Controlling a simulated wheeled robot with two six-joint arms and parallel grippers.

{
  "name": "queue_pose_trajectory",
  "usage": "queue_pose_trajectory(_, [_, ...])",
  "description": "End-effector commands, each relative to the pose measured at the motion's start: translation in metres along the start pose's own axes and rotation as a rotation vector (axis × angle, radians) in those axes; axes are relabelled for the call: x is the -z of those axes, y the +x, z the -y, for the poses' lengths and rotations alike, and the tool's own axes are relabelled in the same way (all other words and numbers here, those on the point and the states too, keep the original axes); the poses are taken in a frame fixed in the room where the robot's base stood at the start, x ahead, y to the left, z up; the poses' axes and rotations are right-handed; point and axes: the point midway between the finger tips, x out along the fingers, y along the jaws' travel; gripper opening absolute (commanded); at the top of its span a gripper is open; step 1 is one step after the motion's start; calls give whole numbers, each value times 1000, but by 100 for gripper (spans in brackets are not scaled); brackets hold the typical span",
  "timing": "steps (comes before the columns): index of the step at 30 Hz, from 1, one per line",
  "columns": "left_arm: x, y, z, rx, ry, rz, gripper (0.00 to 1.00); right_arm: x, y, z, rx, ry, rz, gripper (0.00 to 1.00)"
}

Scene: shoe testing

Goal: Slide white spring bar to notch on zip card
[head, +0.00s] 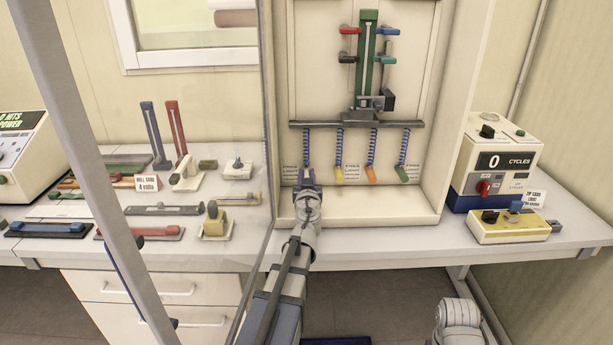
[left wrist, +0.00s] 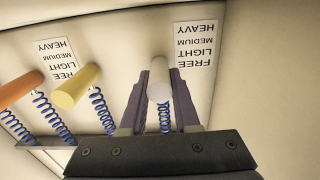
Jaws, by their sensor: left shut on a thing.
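My left gripper (head: 306,178) is shut on the white spring bar (left wrist: 158,93) in front of the back panel of the cabinet. The bar hangs under the leftmost blue spring (head: 306,148). A printed card (left wrist: 196,48) reading FREE, LIGHT, MEDIUM, HEAVY is beside the bar. A small sign (head: 534,199) at the right seems to read ZIP CARD. I cannot make out a notch.
Yellow (head: 339,173), orange (head: 371,174) and green (head: 403,174) bars hang on springs to the right. A green upright gauge (head: 366,60) stands above the dark rail (head: 356,125). A cycle counter (head: 497,160) and yellow box (head: 505,228) are at the right. A glass pane's post crosses the left.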

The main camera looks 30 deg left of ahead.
Motion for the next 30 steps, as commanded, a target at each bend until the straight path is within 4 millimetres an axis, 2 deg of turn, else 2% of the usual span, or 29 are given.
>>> queue_pose_trajectory(1, [0,0,0,0,0,0,18,0,0,0,0,0,0,50])
queue_pose_trajectory(6, [0,0,0,0,0,0,0,0,0,0,0,0,0,50])
queue_pose_trajectory(30, [0,0,0,0,0,0,0,0,0,0,0,0,0,50])
